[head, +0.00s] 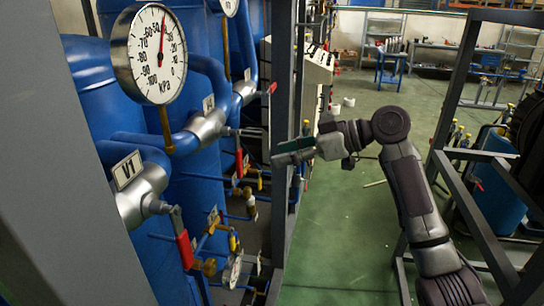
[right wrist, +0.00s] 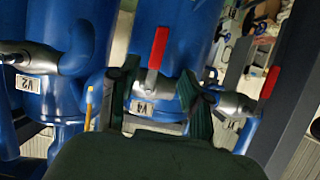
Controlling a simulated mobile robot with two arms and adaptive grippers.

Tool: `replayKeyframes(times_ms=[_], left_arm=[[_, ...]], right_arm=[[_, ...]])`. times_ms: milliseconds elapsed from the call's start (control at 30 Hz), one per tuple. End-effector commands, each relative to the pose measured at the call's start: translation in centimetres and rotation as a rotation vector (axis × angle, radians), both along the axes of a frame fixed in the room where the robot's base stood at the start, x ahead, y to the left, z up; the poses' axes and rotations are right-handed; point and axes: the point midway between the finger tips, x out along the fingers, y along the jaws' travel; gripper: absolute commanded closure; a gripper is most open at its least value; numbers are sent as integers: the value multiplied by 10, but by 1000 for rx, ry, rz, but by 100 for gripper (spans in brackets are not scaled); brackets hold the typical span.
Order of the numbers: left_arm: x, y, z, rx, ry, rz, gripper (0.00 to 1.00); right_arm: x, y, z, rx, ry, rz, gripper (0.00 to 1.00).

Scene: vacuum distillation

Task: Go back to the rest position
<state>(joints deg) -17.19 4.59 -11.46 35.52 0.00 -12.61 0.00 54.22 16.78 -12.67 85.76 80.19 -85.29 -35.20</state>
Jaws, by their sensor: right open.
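My right gripper (head: 290,152) reaches in from the right in the head view, overlapping a dark upright post beside the blue tanks. In the right wrist view its two dark green fingers (right wrist: 158,98) are spread apart with nothing held between them. Beyond them, the valve labelled V4 (right wrist: 143,107) shows with its red handle (right wrist: 158,48) apart from the fingers. My left gripper is not in view.
A valve labelled V1 (head: 138,195) with a red handle (head: 184,249) and a round pressure gauge (head: 157,55) are at the left. A dark metal post (head: 284,60) stands beside the tanks. A metal frame (head: 452,90) stands at the right. Green floor (head: 330,240) is open between.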

Motion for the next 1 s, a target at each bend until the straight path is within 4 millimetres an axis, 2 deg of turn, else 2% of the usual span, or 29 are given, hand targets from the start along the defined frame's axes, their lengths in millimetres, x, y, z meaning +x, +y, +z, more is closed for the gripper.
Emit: replayKeyframes(times_ms=[333, 400, 467, 567, 667, 700, 767, 800, 867, 1000], left_arm=[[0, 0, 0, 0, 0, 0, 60], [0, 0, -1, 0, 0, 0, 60], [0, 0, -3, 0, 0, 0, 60], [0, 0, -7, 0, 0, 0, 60], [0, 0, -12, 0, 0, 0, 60], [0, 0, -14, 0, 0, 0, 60], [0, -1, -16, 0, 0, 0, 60], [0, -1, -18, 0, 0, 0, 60], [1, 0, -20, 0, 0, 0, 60], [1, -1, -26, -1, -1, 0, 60]], right_arm=[[0, -2, 0, 0, 3, -2, 52], [4, -3, -10, 2, 20, -18, 52], [11, -5, -28, 7, 52, -53, 52], [30, -11, -79, 14, 139, -151, 52], [47, -22, -151, 12, 247, -283, 52], [51, -27, -182, 6, 288, -337, 52], [54, -35, -228, -7, 344, -414, 52], [54, -41, -258, -18, 380, -462, 52], [51, -49, -304, -39, 429, -532, 52], [28, -70, -407, -103, 530, -680, 52]])
